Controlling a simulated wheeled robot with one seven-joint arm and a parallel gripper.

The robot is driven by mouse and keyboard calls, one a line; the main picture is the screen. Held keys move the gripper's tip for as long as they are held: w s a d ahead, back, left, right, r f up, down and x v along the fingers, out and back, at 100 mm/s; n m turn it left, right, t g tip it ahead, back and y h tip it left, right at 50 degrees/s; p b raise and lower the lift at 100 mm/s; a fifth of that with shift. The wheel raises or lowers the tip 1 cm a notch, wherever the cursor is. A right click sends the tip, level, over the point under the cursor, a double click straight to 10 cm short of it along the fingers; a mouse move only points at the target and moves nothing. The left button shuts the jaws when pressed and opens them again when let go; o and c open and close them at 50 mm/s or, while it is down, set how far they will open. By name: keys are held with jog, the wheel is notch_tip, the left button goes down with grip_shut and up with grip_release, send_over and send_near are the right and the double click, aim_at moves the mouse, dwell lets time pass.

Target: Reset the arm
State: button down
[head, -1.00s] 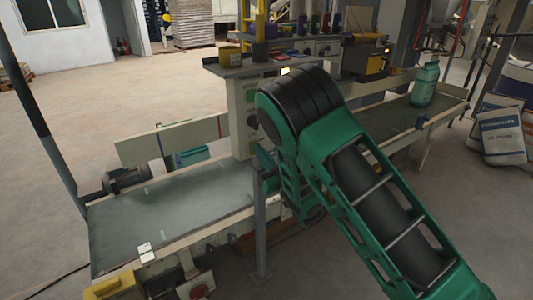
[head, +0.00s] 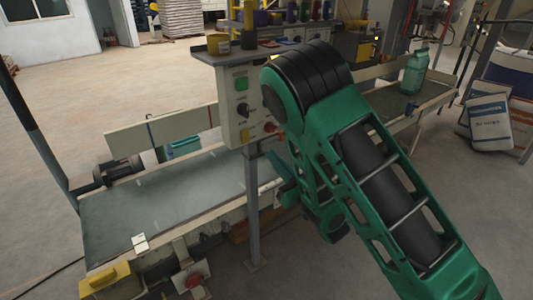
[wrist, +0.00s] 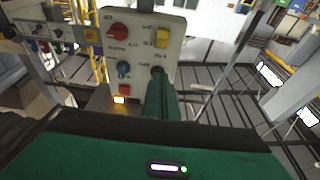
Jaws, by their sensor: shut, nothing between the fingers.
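My arm (head: 385,190) is green and black, bent up in front of the conveyor in the head view, and hides part of the machine. In the wrist view my gripper (wrist: 159,92) is shut and empty. Its green fingers point toward the lower right of a pale control box and overlap it in the picture; I cannot tell if they touch it. The control box (head: 233,122) stands behind my arm in the head view. In the wrist view the box (wrist: 140,50) shows red and blue knobs, a yellow switch, a dark knob and a red button.
A conveyor belt (head: 160,195) runs past the box on its post (head: 253,215). A teal sack (head: 414,73) stands on its far right part. White sacks (head: 490,122) lean at the right. The floor at the back left is open.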

jog(key=shift+s+d, duration=0.3)
jog(key=shift+s, duration=0.05)
jog(key=w+d+m+g+h, duration=0.1)
jog(key=w+d+m+h, duration=0.2)
jog(key=d, duration=0.5)
jog(key=w+d+m+h, duration=0.2)
jog(key=d+h, duration=0.3)
jog(key=d, duration=0.2)
jog(key=w+d+m+g+h, duration=0.1)
jog(key=w+d+m+h, duration=0.2)
jog(key=d, duration=0.5)
jog(key=s+d+m+g+h, duration=0.2)
jog(key=s+d+g+h, duration=0.3)
jog(key=d, duration=0.4)
jog(key=s+d+m+g, duration=0.1)
jog(key=s+d+g, duration=0.25)
jog(key=s, duration=0.55)
jog(key=s+d+m+g, duration=0.1)
jog(key=s+d+g, duration=0.1)
jog(key=s+d, duration=0.45)
jog(key=s+a+r+g+y, duration=0.2)
jog(key=s, duration=0.9)
jog(key=s+a+r+m+g+y, duration=0.1)
jog(key=s+a+r+g, duration=0.1)
jog(key=s, duration=1)
jog(key=shift+a+m+g+y, duration=0.25)
jog(key=shift+m+g+y, duration=0.05)
jog(key=shift+g+y, duration=0.1)
